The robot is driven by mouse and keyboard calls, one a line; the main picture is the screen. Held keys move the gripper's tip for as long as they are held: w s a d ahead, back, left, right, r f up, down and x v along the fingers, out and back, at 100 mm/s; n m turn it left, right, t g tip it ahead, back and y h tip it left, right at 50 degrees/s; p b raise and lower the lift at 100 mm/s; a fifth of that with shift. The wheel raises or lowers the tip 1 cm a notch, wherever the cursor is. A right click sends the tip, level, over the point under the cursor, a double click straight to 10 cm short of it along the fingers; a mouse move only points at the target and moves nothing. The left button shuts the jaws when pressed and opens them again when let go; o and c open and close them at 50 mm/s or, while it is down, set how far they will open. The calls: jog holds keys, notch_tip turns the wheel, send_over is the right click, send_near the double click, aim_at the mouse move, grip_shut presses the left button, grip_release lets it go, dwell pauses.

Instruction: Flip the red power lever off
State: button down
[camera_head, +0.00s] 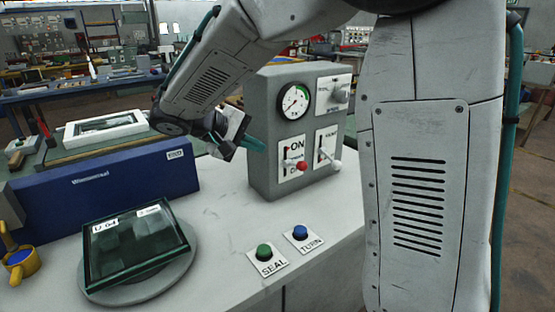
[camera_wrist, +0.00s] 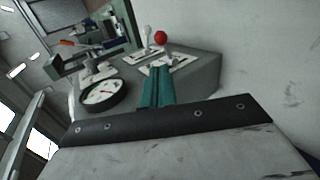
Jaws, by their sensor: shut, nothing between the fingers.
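The grey control box (camera_head: 262,170) stands on the white worktop. On its front, a lever with a red knob (camera_head: 302,165) sits on the white plate marked ON, and the knob is at the plate's lower part. The red knob also shows in the wrist view (camera_wrist: 160,38), beyond the fingers. My gripper (camera_head: 262,147) is at the left of the box's front, level with the ON plate and left of the red knob. Its teal fingers are together and empty in the wrist view (camera_wrist: 158,75). I cannot tell whether the fingertips touch the box.
A second lever with a white knob (camera_head: 336,165) is right of the red one. A gauge (camera_head: 294,101) and a TOOL switch (camera_head: 341,94) are above. Green (camera_head: 264,252) and blue (camera_head: 300,232) buttons are in front. A glass panel (camera_head: 135,246) lies on a round turntable (camera_head: 182,270) at left.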

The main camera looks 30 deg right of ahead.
aim_at(299, 164)
jog(key=x, duration=1.3)
jog(key=shift+d+f, duration=0.25)
jog(key=shift+d, duration=0.05)
